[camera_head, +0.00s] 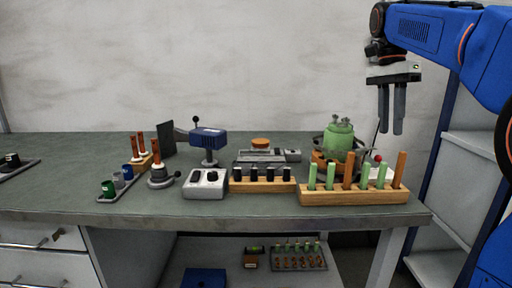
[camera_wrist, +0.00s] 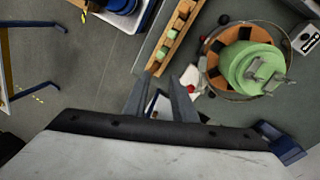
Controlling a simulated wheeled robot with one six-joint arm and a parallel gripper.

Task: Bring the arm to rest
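My gripper (camera_head: 391,132) hangs from my blue arm at the upper right, pointing down above the right end of the workbench (camera_head: 60,180). Its two grey fingers are apart with nothing between them. In the wrist view the fingers (camera_wrist: 158,86) also stand apart and empty, past the bench edge and the wooden rack. Below and left of my gripper, the wooden rack (camera_head: 350,197) holds several green rods and brown rods upright. A green round device (camera_head: 340,138) stands behind the rack; it also shows in the wrist view (camera_wrist: 250,66).
A blue-headed device (camera_head: 207,138), a grey box (camera_head: 205,184) and a rack with black-topped pieces (camera_head: 262,186) stand mid-bench. Small cups (camera_head: 108,189) sit at left. Shelves (camera_head: 470,155) stand at right. Bare bench lies at front left.

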